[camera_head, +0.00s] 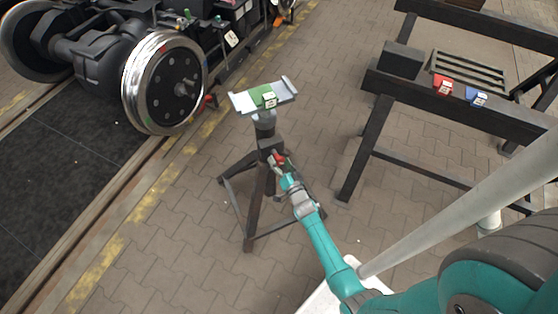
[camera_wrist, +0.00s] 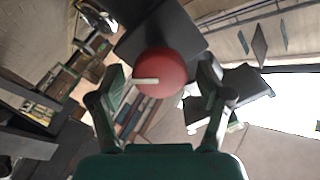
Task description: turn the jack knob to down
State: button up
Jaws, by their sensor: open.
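The jack knob is a round red knob with a white pointer line (camera_wrist: 160,73), facing the wrist camera between my gripper's fingers. In the wrist view the white line points left, roughly level. My gripper (camera_wrist: 161,88) is open, with one finger on each side of the knob; I cannot tell whether either touches it. In the head view the red knob (camera_head: 279,159) shows small on the dark post of the jack stand (camera_head: 268,145), with my gripper (camera_head: 284,170) right at it. The stand has a grey top plate (camera_head: 288,91) on tripod legs.
A green block (camera_head: 264,96) with a white label lies on the stand's top plate. A dark rack (camera_head: 440,105) at the right holds a red block (camera_head: 442,84) and a blue block (camera_head: 476,97). A wheeled bogie (camera_head: 165,82) stands on rails at the upper left. Paved floor around the stand is clear.

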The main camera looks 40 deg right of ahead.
jog(key=shift+w+d, duration=0.15)
jog(key=shift+w, duration=0.2)
jog(key=c, duration=1.2)
jog(key=shift+o, duration=0.2)
jog(key=shift+n, duration=0.4)
jog(key=n, duration=0.4)
jog(key=shift+n, duration=0.4)
jog(key=n, duration=0.6)
jog(key=shift+a, duration=0.2)
jog(key=n, duration=0.6)
jog(key=shift+w+a+n, duration=0.1)
jog(key=shift+n, duration=0.3)
jog(key=n, duration=0.6)
jog(key=shift+f, duration=0.15)
